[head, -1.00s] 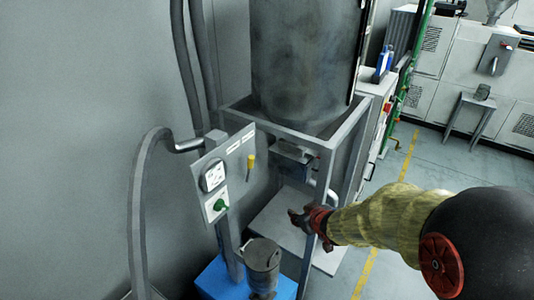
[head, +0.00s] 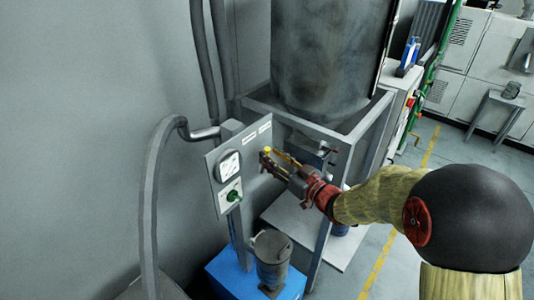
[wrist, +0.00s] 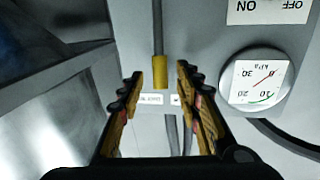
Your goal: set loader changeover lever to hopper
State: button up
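The changeover lever with its yellow sleeve (wrist: 160,72) and grey rod stands out on the grey panel (head: 212,178). In the wrist view the sleeve lies between my two fingertips, with a visible gap on each side. In the head view only a small yellow part of the lever (head: 267,150) shows; my gripper hides the rest. My gripper (head: 268,160) is open at the panel's right side, its fingers on either side of the lever. It also shows in the wrist view (wrist: 159,80). Small white labels (wrist: 151,99) sit near the lever; their text is too small to read.
A pressure gauge (head: 228,166) and a green knob (head: 233,196) are on the same panel. A grey frame (head: 345,140) carries a large drum (head: 325,60) behind my gripper. A grey canister (head: 272,255) on a blue base (head: 228,280) stands below.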

aim_at(267, 153)
jog(key=shift+x, duration=1.5)
jog(key=shift+c, duration=0.7)
jog(key=c, duration=0.7)
grip_shut()
